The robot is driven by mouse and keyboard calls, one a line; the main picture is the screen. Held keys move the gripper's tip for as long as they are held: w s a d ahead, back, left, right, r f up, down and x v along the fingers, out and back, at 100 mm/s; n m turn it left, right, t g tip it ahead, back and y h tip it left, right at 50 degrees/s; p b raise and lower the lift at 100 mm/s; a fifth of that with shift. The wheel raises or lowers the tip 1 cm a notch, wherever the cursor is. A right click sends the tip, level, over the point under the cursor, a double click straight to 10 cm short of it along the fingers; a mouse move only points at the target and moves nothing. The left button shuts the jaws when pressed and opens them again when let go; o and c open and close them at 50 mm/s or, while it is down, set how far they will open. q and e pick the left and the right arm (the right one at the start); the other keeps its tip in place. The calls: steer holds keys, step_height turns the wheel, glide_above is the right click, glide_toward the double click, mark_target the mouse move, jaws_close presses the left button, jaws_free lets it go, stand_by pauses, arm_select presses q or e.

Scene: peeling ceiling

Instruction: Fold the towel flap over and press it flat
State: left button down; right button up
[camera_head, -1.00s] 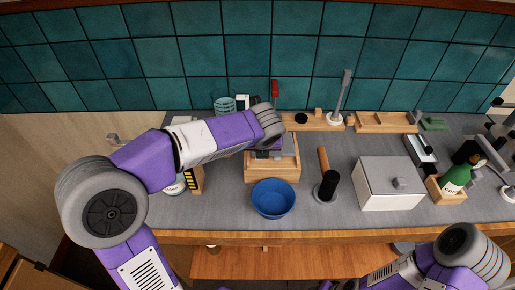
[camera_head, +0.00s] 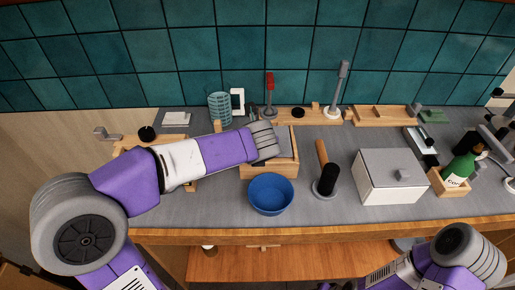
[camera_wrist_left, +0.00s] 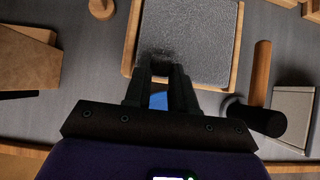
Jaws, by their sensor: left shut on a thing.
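The grey towel (camera_wrist_left: 190,40) lies in a shallow wooden tray (camera_wrist_left: 237,60) in the left wrist view, looking mostly flat. In the head view the towel (camera_head: 286,140) shows only partly, because my left wrist covers much of it. My left gripper (camera_wrist_left: 162,72) is at the towel's near-left edge, shut on a darker bit of the towel between its fingertips. In the head view its fingers are hidden by my wrist. My right arm is at the lower right of the head view, and its gripper is out of the picture.
A blue bowl (camera_head: 271,194) stands just in front of the tray. A black-headed mallet (camera_head: 327,180) with a wooden handle and a white box (camera_head: 390,177) are to the right. A green bottle (camera_head: 459,168) is farther right. A teal cup (camera_head: 219,108) stands behind.

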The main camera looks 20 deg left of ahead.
arm_select(q)
steer(key=shift+s+f, duration=0.15)
steer(key=shift+f, duration=0.2)
steer(key=c, duration=1.2)
jaws_free()
steer(key=shift+c, duration=0.2)
steer(key=o, duration=0.3)
steer(key=shift+r, duration=0.15)
steer(key=shift+p+v, duration=1.35)
steer(key=shift+v, duration=2.4)
steer(key=shift+r, duration=0.1)
